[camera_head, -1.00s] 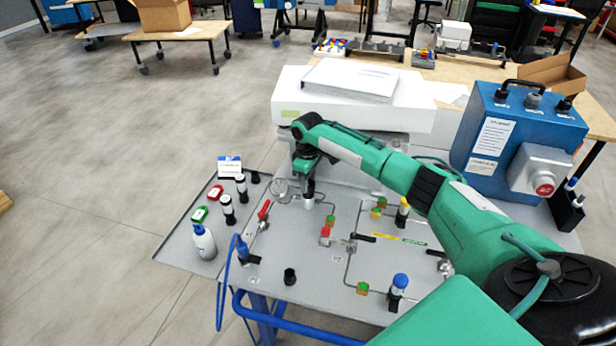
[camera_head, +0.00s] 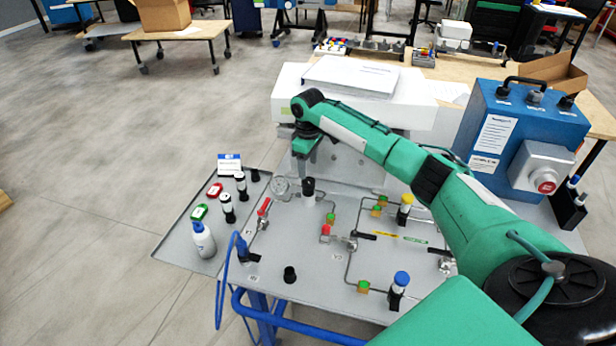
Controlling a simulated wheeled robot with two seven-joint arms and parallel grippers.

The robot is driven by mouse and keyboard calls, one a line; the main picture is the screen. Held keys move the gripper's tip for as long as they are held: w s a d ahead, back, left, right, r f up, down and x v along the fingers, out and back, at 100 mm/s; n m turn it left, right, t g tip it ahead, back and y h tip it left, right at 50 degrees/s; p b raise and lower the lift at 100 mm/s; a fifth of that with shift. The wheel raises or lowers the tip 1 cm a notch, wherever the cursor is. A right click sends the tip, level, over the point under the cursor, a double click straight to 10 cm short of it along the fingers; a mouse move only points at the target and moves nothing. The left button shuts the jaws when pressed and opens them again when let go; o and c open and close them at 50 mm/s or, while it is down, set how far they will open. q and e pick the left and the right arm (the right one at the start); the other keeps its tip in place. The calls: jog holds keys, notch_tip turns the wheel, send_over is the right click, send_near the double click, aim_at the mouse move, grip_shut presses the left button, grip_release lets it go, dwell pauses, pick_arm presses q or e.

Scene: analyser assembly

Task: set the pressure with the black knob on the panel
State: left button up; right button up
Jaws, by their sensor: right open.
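The black knob (camera_head: 308,185) stands upright on the grey panel (camera_head: 300,262), at its back edge left of the middle. A round pressure gauge (camera_head: 281,187) sits just left of it. My right arm reaches in from the right. My right gripper (camera_head: 303,163) is above and behind the knob, apart from it, and holds nothing that I can see. It is open, though its fingers are small and partly hidden by its own body. My left gripper is not in view.
A red-handled valve (camera_head: 263,208) stands left of the knob, with pipes and fittings to the right. A grey tray (camera_head: 178,245) with bottles lies at the left. A white box (camera_head: 430,113) stands behind the panel, and a blue box (camera_head: 515,135) at the right.

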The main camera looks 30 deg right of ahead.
aim_at(308, 180)
notch_tip(308, 180, up, 8)
jog(key=b, duration=0.1)
dwell(0.5)
